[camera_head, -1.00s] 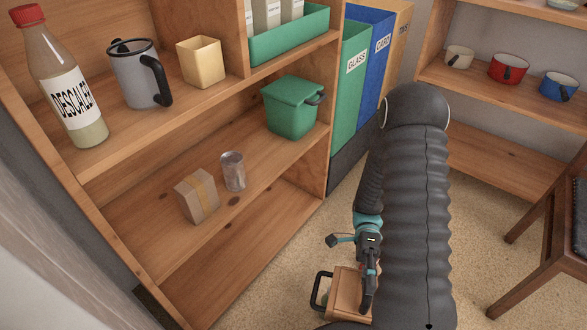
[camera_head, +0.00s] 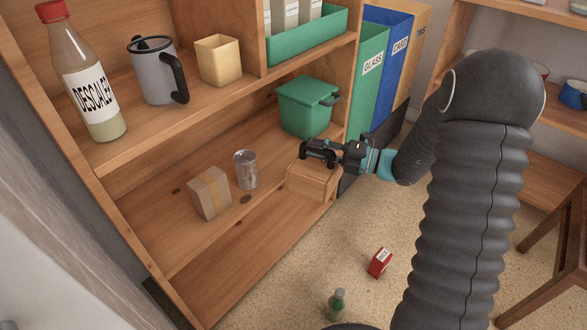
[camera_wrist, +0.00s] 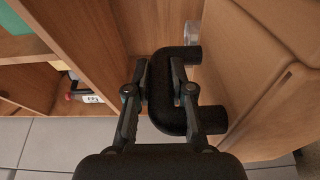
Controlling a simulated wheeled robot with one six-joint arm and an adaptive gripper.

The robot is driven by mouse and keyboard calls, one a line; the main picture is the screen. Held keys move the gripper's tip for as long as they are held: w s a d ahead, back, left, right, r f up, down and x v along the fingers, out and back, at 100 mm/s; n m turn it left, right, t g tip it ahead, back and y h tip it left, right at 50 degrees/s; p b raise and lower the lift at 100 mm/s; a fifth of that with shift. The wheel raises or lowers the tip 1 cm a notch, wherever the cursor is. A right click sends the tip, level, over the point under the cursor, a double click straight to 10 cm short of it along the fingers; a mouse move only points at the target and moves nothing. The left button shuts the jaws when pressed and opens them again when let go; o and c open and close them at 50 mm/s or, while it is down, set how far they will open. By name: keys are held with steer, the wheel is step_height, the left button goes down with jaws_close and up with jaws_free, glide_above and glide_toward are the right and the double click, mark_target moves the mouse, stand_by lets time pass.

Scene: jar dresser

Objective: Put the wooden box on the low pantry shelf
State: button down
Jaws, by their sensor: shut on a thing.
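The wooden box (camera_head: 312,182), with a black handle, is at the right end of the middle shelf board (camera_head: 228,207), close to the upright. It overlaps that board's front edge in the head view. I cannot tell whether it rests on the board. My gripper (camera_head: 322,152) is shut on the black handle. In the wrist view, my gripper's fingers (camera_wrist: 160,75) close around the handle (camera_wrist: 168,100), and the box's brown side (camera_wrist: 270,75) fills the right. The lowest level (camera_head: 245,268) below looks empty.
A red carton (camera_head: 379,262) and green bottle (camera_head: 337,303) lie or stand on the floor. Recycling bins (camera_head: 385,75) stand right of the upright.

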steer(key=w+d+r+m+t+h, duration=0.3)
steer(key=w+d+r+m+t, duration=0.15)
steer(key=w+r, duration=0.25)
steer(key=w+a+f+b, duration=0.1)
steer(key=w+a+f, duration=0.1)
steer(key=a+f, duration=0.8)
steer(key=shift+a+f+t, duration=0.4)
steer(key=shift+a+t, duration=0.05)
steer(key=shift+a, duration=0.35)
steer(key=shift+f+n, duration=0.1)
steer(key=shift+n, duration=0.15)
steer(key=c, duration=1)
jaws_free()
steer(key=shift+f, duration=0.1)
